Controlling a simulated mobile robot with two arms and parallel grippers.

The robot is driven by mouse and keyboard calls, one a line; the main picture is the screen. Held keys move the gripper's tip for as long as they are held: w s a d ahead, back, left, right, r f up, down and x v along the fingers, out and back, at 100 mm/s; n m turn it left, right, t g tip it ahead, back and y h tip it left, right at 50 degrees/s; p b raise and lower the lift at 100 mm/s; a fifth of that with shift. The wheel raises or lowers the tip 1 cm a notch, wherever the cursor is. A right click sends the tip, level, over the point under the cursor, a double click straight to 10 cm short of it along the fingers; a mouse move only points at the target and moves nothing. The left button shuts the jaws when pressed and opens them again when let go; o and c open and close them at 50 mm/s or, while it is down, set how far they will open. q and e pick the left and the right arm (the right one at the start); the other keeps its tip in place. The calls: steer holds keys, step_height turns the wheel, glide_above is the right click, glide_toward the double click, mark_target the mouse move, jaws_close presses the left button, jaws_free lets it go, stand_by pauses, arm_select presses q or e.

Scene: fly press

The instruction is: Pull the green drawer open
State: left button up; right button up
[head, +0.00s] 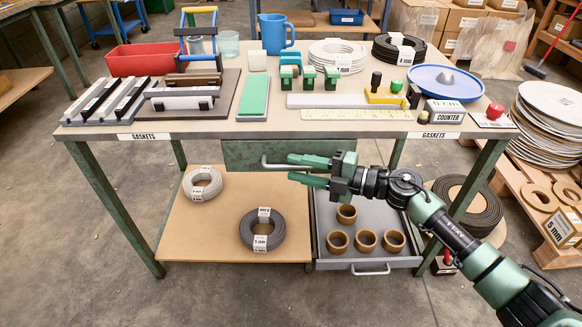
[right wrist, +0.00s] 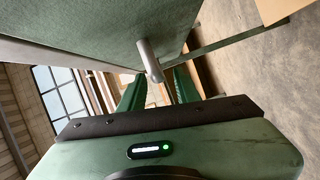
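The green drawer (head: 240,152) sits under the front edge of the table, its front looking flush and shut. Its pale bar handle (head: 270,164) runs across the front; the right part is hidden behind my gripper. My right gripper (head: 291,169) is at the handle from the right, its green fingers apart, one above the other. In the right wrist view the handle (right wrist: 150,60) lies between or just beyond the tips of the open fingers (right wrist: 160,78). I cannot tell whether they touch it. The drawer front (right wrist: 110,38) fills the upper left there. My left gripper is not in view.
Below, a grey tray-like drawer (head: 335,262) with several brown rings stands out from the lower shelf (head: 180,235). Two cable coils lie on that shelf. The tabletop (head: 215,128) is crowded with tools. The floor in front is clear.

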steer(key=shift+x, duration=1.2)
jaws_close()
stand_by(0.6)
